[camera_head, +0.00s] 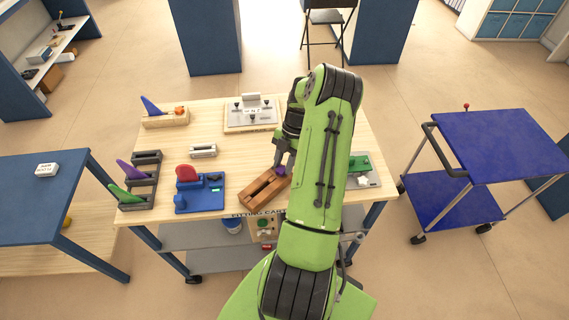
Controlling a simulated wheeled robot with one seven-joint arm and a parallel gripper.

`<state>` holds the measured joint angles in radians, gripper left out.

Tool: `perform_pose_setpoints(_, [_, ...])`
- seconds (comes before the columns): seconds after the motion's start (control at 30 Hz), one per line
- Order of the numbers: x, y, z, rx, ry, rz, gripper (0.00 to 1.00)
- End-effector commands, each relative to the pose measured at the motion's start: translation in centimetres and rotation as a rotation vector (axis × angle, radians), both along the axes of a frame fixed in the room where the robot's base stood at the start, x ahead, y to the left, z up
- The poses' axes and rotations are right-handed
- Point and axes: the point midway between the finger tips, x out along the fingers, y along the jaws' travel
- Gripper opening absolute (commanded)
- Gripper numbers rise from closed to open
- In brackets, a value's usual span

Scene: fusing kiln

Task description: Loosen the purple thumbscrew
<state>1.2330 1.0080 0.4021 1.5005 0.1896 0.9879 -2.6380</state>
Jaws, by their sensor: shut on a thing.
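The purple thumbscrew (281,170) shows as a small purple knob at the upper end of a brown wooden block (264,190). The block lies at a slant on the light wooden table of the cart. My gripper (281,162) points down over that end of the block, and its fingers are shut on the purple thumbscrew. My green arm reaches across the picture from below and hides the table just right of the block. The thumbscrew's lower part and its seat in the block are too small and covered to make out.
Left on the cart table (232,152) are a blue fixture with a red part (190,178) and dark holders with purple and green handles (137,180). A panel (251,113) lies behind. A green-topped device (360,168) sits right of my arm. A blue trolley (510,140) stands at right.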

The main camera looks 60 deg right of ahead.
Motion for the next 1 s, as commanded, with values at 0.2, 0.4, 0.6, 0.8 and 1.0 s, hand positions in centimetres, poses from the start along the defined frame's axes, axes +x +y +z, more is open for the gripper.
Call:
perform_pose_setpoints(0.2, [0.16, 0.03, -0.17, -0.003, 0.002, 0.065, 0.07])
perform_pose_setpoints(0.4, [0.54, 0.11, -0.24, -0.004, 0.003, 0.314, 0.07])
perform_pose_setpoints(0.6, [0.64, 0.16, -0.06, -0.001, 0.002, 0.453, 0.07])
perform_pose_setpoints(0.8, [0.64, 0.16, -0.03, -0.001, 0.001, 0.456, 0.07])
perform_pose_setpoints(1.0, [0.95, 0.36, -0.22, -0.003, 0.003, 0.674, 0.07])
